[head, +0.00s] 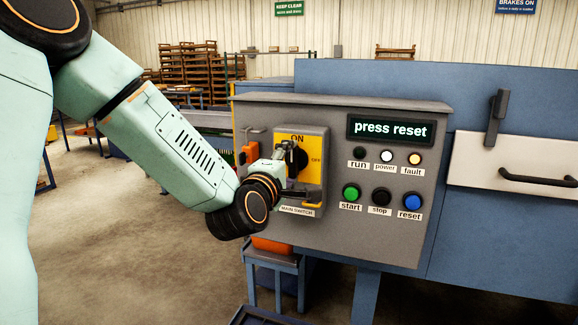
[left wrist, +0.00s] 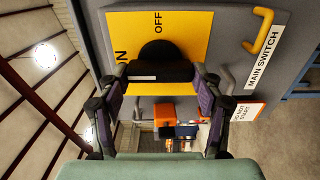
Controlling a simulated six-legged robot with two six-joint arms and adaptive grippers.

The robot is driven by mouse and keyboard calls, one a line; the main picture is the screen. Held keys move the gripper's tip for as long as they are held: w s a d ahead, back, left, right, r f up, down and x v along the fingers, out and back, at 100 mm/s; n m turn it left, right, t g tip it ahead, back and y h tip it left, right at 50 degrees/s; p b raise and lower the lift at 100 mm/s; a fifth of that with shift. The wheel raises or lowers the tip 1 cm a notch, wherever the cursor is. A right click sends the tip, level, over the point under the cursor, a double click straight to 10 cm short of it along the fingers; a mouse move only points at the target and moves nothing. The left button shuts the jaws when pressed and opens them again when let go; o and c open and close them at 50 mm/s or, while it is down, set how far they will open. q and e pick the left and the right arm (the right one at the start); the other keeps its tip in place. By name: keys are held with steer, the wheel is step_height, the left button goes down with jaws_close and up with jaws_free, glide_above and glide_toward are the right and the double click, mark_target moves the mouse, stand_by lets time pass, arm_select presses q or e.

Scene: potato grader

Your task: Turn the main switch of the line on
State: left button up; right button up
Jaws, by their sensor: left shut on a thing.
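The main switch is a black rotary knob (head: 299,156) on a yellow plate (head: 314,146) marked ON at the top and OFF at the right. My left gripper (head: 285,160) reaches it from the left and is shut on the knob, hiding part of it. In the left wrist view the knob (left wrist: 160,72) sits between both fingers of the gripper (left wrist: 162,80). Its white mark lies at the left end, on the side of the ON lettering. The display (head: 390,130) reads "press reset". My right gripper is not in view.
The grey panel (head: 350,235) also carries a green start (head: 351,193), black stop (head: 381,195) and blue reset button (head: 412,202). The power lamp (head: 387,156) looks white. A yellow hasp (head: 312,205) sits below the plate. An orange padlock (head: 251,153) hangs left of it.

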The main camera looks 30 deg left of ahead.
arm_select(q)
steer(key=o, duration=1.2)
steer(key=shift+c, duration=0.2)
steer(key=shift+s, duration=0.1)
steer(key=v, duration=0.7)
steer(key=shift+s, duration=0.15)
